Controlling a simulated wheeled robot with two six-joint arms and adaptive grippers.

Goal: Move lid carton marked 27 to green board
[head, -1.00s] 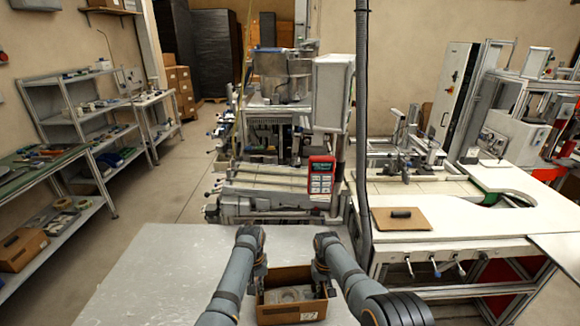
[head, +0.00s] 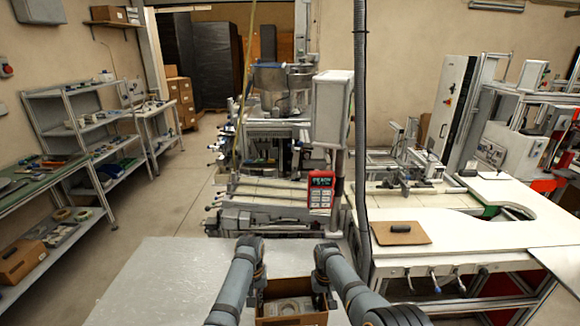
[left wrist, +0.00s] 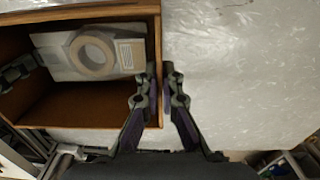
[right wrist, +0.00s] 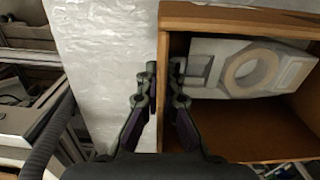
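An open brown carton (head: 290,321) is at the bottom edge of the head view over the grey table, between my grippers. A pale insert with a ring-shaped reel (left wrist: 92,52) lies inside it. My left gripper (left wrist: 160,88) is shut on one side wall, one finger inside and one outside. My right gripper (right wrist: 164,82) is shut on the opposite wall the same way. The carton's front is cut off, so I cannot read its mark. A green board (head: 28,178) tops the bench at the far left. A brown lid-like panel with a dark handle (head: 402,236) lies on the white bench.
The grey table (head: 175,275) is clear left of the carton. Another carton (head: 20,262) and tape rolls sit on the low left shelf. A machine (head: 270,195) stands ahead, and a dark hose (head: 362,130) hangs right of centre. Open floor (head: 185,195) lies left of the machine.

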